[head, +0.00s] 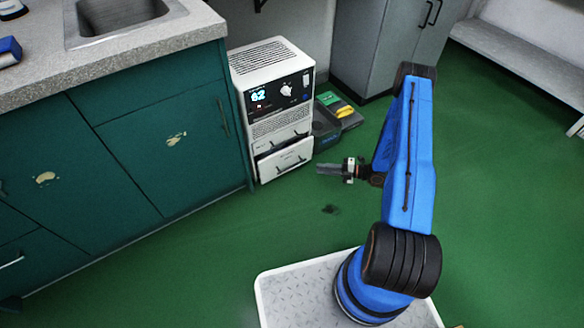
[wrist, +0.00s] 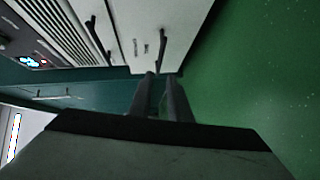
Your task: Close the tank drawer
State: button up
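A white cabinet unit (head: 272,57) with a lit display stands on the floor beside the green counter in the head view. It has two drawer fronts with dark bar handles. The lower drawer (head: 273,171) stands out a little from the body, with a dark gap above it; the upper one (head: 262,146) looks flush. My gripper (head: 318,168) is low, just right of the lower drawer and apart from it. In the wrist view my gripper (wrist: 158,75) has a narrow gap between its fingers, with nothing held. The lower drawer's front (wrist: 180,22) and handle (wrist: 162,45) are just ahead of the fingertips.
A dark bin (head: 325,128) and a tray with yellow and green items (head: 344,110) sit right of the unit. Green cupboards (head: 165,140) with a sink (head: 120,18) above stand left. Grey lockers (head: 385,35) are behind.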

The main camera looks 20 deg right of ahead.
aim_at(292, 167)
jog(key=x, duration=1.5)
jog(key=shift+w+a, duration=0.1)
grip_shut()
